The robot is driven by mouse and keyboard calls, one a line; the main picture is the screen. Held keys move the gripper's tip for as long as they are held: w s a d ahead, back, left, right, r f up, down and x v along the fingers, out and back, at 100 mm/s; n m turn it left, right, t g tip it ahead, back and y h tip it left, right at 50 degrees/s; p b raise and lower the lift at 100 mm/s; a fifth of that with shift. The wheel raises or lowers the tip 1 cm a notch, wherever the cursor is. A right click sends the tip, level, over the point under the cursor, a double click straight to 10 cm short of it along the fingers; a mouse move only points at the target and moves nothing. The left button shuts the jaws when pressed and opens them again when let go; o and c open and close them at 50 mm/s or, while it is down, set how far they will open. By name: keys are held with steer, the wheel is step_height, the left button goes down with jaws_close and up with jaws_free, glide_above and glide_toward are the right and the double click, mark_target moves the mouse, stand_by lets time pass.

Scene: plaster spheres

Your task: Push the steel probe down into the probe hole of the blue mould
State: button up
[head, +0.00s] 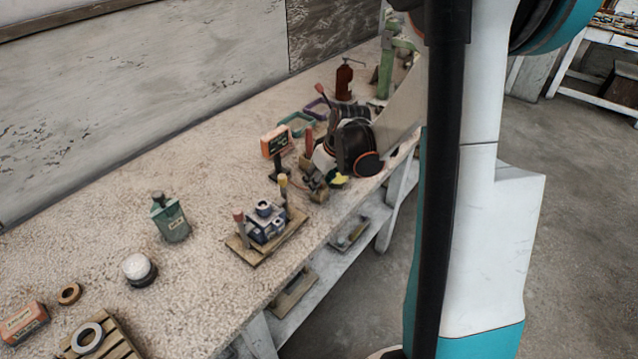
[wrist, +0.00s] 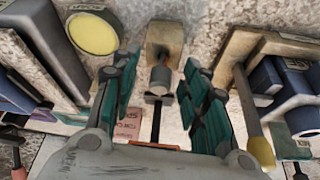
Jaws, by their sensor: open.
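The blue mould (head: 257,228) sits on a wooden board on the bench in the head view, with round openings on its top. In the wrist view part of the mould (wrist: 293,88) shows at the right edge, beside my gripper. My gripper (wrist: 160,78) is open, its teal fingers on either side of a grey metal cylinder with a dark rod, which seems to be the steel probe (wrist: 160,79). This piece lies against a wooden block (wrist: 166,42). I cannot tell whether the fingers touch it. The probe hole cannot be made out.
A yellow-ended handle (wrist: 261,150) stands between gripper and mould. A yellow disc (wrist: 93,34) is at upper left in the wrist view. A green bottle (head: 170,220), a white ball on a dark base (head: 138,268) and an orange box (head: 276,140) stand on the bench.

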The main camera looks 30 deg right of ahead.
jaws_close()
steer(key=shift+r, duration=0.15)
